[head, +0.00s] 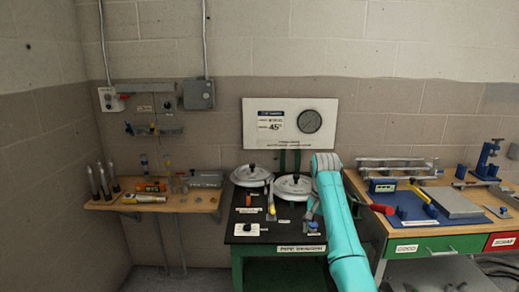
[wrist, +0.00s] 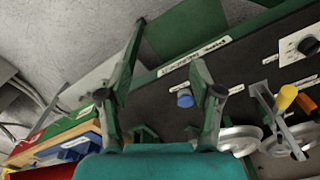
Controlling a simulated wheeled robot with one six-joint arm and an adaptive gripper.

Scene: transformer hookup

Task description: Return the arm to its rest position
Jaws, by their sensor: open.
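My teal arm (head: 343,235) reaches up in front of the right side of the black-topped bench (head: 262,236) in the head view. My gripper (wrist: 168,48) is open and empty in the wrist view, its two dark green fingers spread apart over the bench. A blue knob (wrist: 185,98) shows between the fingers, with no visible contact. It also shows in the head view (head: 313,226), just left of the arm. The gripper is mostly hidden by the arm in the head view.
Two round lidded pans (head: 251,174) (head: 293,185) and a yellow-handled lever (head: 271,202) are on the bench. A tool table (head: 425,232) stands close right of my arm. A wooden shelf (head: 150,203) is at left.

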